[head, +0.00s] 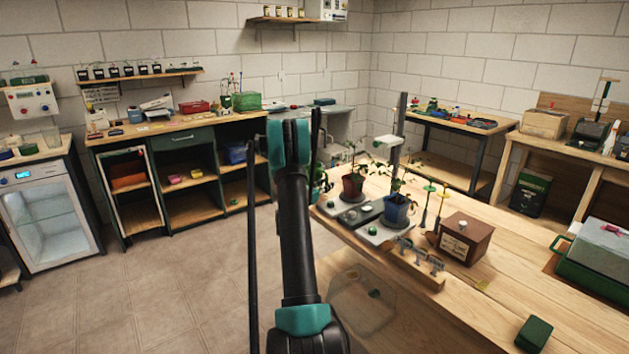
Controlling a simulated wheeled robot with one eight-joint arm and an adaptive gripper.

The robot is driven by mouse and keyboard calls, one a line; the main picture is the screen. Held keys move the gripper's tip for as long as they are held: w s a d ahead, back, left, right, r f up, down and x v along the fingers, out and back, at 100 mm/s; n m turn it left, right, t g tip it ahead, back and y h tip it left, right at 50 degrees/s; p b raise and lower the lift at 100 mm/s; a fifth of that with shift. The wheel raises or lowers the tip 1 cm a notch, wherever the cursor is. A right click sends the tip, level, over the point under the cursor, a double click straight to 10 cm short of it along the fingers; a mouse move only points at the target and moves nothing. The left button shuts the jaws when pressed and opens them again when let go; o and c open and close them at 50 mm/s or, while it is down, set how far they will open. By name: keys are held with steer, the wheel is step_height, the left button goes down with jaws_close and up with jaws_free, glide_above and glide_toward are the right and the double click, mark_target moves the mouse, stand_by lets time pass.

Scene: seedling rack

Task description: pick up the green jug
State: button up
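I cannot make out a green jug for certain. A small green thing (318,184) shows at the left edge of the wooden bench, partly hidden behind my arm; I cannot tell what it is. My arm rises through the middle of the picture and covers part of the room behind it. My gripper is not visible.
The wooden bench (505,290) on the right holds potted seedlings (397,208), a brown box (465,238), a green case with a grey top (600,250) and a dark green block (534,334). Shelving (180,135) stands at the back left. The tiled floor (160,290) at left is clear.

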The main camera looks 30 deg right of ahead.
steer(key=shift+w+d, duration=0.2)
steer(key=shift+d, duration=0.15)
jaws_close()
steer(key=shift+r, duration=0.15)
stand_by(0.3)
